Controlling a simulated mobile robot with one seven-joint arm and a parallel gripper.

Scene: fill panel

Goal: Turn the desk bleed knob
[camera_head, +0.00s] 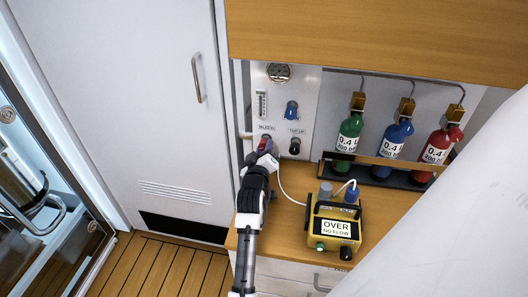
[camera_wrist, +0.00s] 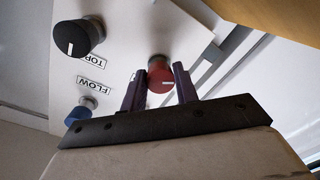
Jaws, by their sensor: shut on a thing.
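The bleed knob is red (camera_head: 264,143) and sits under the BLEED label at the lower left of the white panel. My gripper (camera_head: 266,151) is at the panel, shut on the red knob. In the wrist view the two dark purple fingers of my gripper (camera_wrist: 160,88) stand one on each side of it. The left finger hides most of the knob's label there. In the head view my gripper covers part of the knob.
A black TOP UP knob (camera_head: 295,146) is right of the red one, and a blue knob (camera_head: 291,110) is above. A yellow box (camera_head: 333,222) reading OVER, NO FLOW stands on the wooden desk (camera_head: 285,235) with a white hose. Green, blue and red bottles (camera_head: 437,146) stand in a rack.

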